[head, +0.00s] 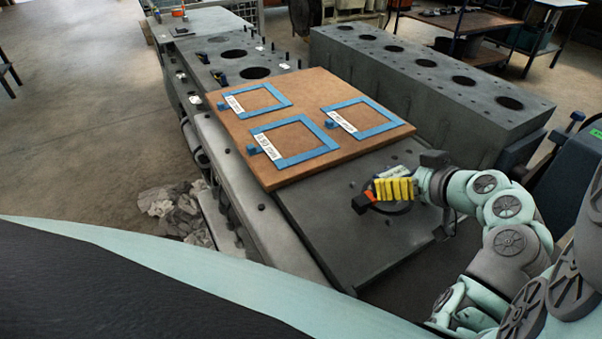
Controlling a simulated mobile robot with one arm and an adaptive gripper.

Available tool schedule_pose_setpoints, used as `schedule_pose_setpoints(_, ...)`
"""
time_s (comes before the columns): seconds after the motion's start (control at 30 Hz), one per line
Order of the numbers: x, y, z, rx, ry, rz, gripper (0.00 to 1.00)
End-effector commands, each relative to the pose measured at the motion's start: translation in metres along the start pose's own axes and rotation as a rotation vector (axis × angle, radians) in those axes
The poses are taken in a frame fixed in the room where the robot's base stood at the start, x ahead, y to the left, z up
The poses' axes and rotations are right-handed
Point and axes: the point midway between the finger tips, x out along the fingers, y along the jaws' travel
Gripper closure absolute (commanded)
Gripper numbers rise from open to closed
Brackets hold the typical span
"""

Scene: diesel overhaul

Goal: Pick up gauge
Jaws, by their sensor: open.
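My gripper (372,194) is at the right, low over the bare grey metal top in front of the board. It points left, with yellow ribbed parts and a dark, orange-marked end. I cannot make out a gap between its fingers or anything held. I cannot tell for sure which thing is the gauge. A small dark item (220,77) lies on the far left engine block, apart from my gripper. Another small dark item (203,57) lies just behind it. Both are too small to identify.
A brown board (296,112) lies on the grey block (340,228), with three blue square frames, white labels and small blue pieces. A long engine block (430,85) with round bores stands behind to the right. White rags (172,205) lie on the floor at left.

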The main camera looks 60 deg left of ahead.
Motion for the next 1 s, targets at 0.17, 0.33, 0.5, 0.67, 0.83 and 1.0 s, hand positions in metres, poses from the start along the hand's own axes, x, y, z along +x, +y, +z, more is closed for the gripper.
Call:
schedule_pose_setpoints(0.17,0.015,-0.002,-0.001,-0.005,-0.001,-0.005,0.0)
schedule_pose_setpoints(0.33,0.019,-0.002,0.001,-0.003,-0.002,-0.005,0.0)
schedule_pose_setpoints(0.5,0.019,-0.002,0.0,-0.003,-0.001,-0.004,0.03)
schedule_pose_setpoints(0.67,0.018,-0.002,0.001,-0.003,-0.001,-0.004,0.2)
schedule_pose_setpoints(0.83,0.018,-0.001,0.001,-0.002,-0.001,-0.003,0.37)
schedule_pose_setpoints(1.0,0.018,-0.001,0.001,-0.001,-0.002,-0.002,0.55)
